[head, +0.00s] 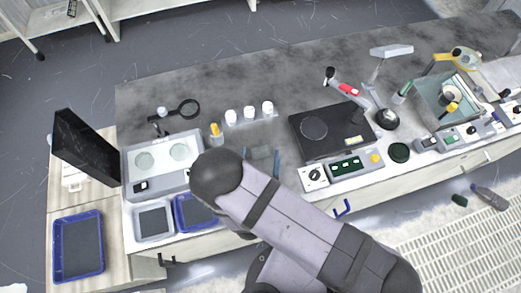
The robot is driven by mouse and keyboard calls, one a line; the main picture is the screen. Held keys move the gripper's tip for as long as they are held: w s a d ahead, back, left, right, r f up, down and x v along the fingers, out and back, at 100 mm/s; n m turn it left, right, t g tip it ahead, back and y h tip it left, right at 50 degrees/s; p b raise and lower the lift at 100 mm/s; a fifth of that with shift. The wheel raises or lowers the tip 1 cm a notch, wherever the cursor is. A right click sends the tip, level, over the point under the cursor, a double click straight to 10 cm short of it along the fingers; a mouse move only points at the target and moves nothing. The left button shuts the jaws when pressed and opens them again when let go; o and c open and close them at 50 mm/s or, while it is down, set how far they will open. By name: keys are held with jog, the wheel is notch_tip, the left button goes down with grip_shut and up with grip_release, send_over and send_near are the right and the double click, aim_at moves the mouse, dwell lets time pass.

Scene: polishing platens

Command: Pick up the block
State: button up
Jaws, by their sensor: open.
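My arm crosses the lower middle of the head view, and its large dark rounded joint covers part of the counter's front. I cannot pick out a block with certainty.
On the grey counter (200,85), a twin-disc unit (140,161), white-capped jars (249,112) and a black platen machine (331,131) stand around my arm. Blue trays (78,247) are at left. A dark upright panel (86,148) rises there. The counter's back strip is clear.

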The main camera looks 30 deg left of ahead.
aim_at(260, 157)
jog(key=shift+w+a+f, duration=0.1)
jog(key=shift+w, duration=0.15)
jog(key=c, duration=1.1)
jog(key=shift+r+b, duration=0.45)
jog(key=shift+r, duration=4.6)
